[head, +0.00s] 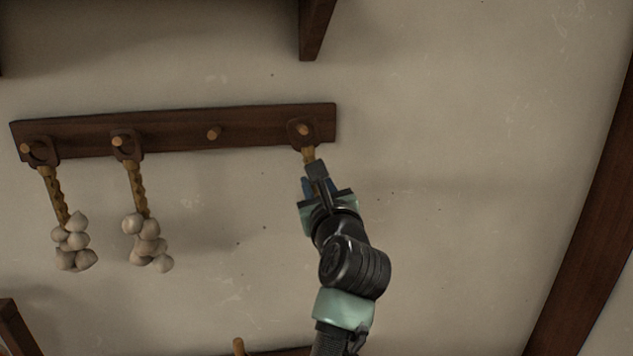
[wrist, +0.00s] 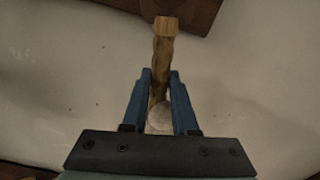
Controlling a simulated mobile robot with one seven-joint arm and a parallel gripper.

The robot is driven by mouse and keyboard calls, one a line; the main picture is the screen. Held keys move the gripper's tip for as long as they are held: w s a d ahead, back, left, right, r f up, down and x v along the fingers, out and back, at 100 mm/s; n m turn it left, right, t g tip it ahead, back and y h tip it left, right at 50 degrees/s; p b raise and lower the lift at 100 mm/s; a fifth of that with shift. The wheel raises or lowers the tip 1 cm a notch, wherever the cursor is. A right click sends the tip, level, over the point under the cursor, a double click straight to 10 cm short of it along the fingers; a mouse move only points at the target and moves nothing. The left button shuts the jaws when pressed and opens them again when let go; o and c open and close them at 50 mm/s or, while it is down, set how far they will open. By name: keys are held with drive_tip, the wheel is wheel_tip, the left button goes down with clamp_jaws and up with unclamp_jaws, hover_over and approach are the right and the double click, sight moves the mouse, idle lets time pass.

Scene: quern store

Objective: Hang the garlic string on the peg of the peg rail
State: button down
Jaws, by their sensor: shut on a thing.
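The dark peg rail (head: 170,128) is fixed to the wall and carries a row of short wooden pegs. My gripper (head: 315,186) is below the rail's right end, shut on the braid of the garlic string (head: 309,155). The string's dark hanging tab (head: 294,138) is at the rightmost peg (head: 303,130), whose end shows within the tab's outline; how far the tab sits on it I cannot tell. In the wrist view the braid (wrist: 162,65) runs between the blue fingers of my gripper (wrist: 161,80), with a pale bulb (wrist: 160,118) behind; other bulbs are hidden.
Two other garlic strings hang from the left pegs, at far left (head: 72,242) and beside it (head: 147,242). The third peg (head: 213,132) is bare. A dark beam (head: 315,28) is above and a slanted timber (head: 585,200) at right. The wall between is clear.

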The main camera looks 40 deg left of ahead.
idle(0.4)
drive_tip(key=c, duration=0.6)
unclamp_jaws()
drive_tip(key=shift+s+d+b, duration=0.1)
drive_tip(key=shift+d+b, duration=0.05)
drive_tip(key=shift+b, duration=0.35)
drive_tip(key=r+p+v, duration=0.1)
drive_tip(key=p+v, duration=0.4)
drive_tip(key=v, duration=0.6)
drive_tip(key=w+d+f+n+g+h+b, duration=0.1)
drive_tip(key=d+f, duration=0.5)
drive_tip(key=f, duration=0.6)
drive_tip(key=w+d+f+n+g+h+b, duration=0.1)
drive_tip(key=w+d+f+g+b, duration=0.3)
drive_tip(key=d+f+b, duration=0.3)
wheel_tip(320, 180, down, 6)
drive_tip(key=shift+r+n+g+h, duration=0.1)
drive_tip(key=shift+n+g+h, duration=0.2)
drive_tip(key=shift+g, duration=0.3)
